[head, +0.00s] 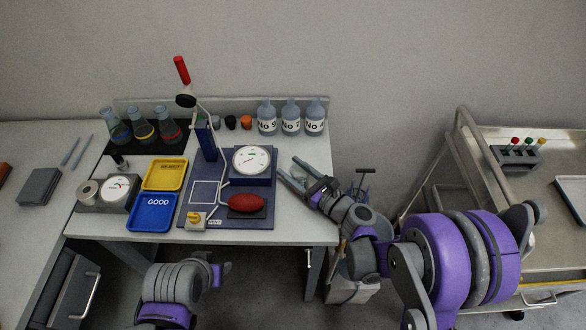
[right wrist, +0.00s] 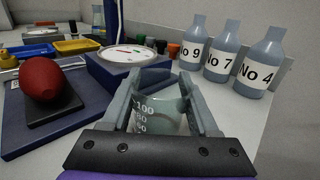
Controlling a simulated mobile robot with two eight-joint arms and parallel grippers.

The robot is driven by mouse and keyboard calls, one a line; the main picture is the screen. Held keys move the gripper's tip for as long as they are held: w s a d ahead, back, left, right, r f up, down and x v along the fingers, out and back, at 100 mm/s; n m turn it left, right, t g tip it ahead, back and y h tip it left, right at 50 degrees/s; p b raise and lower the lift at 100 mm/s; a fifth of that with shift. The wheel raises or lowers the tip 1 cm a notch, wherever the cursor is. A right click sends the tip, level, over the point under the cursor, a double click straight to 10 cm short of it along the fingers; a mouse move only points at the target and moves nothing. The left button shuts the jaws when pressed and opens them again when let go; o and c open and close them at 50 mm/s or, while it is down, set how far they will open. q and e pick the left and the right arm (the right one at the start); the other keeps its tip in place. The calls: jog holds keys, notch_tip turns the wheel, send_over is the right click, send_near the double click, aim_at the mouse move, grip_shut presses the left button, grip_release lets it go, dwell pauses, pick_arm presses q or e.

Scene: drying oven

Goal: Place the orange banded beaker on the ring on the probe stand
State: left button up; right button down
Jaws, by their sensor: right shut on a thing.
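My right gripper (head: 292,172) is at the right end of the table, right of the dial box. In the right wrist view, my right gripper (right wrist: 160,85) is shut on a clear beaker (right wrist: 160,112) with white graduation marks and a pale greenish look. No orange band can be made out on it. The probe stand (head: 207,142) has a blue upright, a red-topped rod and a blue base plate, left of the gripper and apart from it. I cannot make out a ring clearly. Part of my left gripper (head: 221,270) shows below the table's front edge; its fingers are hidden.
A white dial on a blue box (head: 250,181) and a red bulb (head: 246,202) are beside the stand. Bottles No 9, No 7 and No 4 (right wrist: 265,64) stand behind. Yellow (head: 165,174) and blue (head: 153,212) trays and banded flasks (head: 143,129) are at left.

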jog(key=shift+f, duration=0.2)
jog(key=shift+c, duration=0.7)
grip_release()
jog(key=shift+r, duration=0.1)
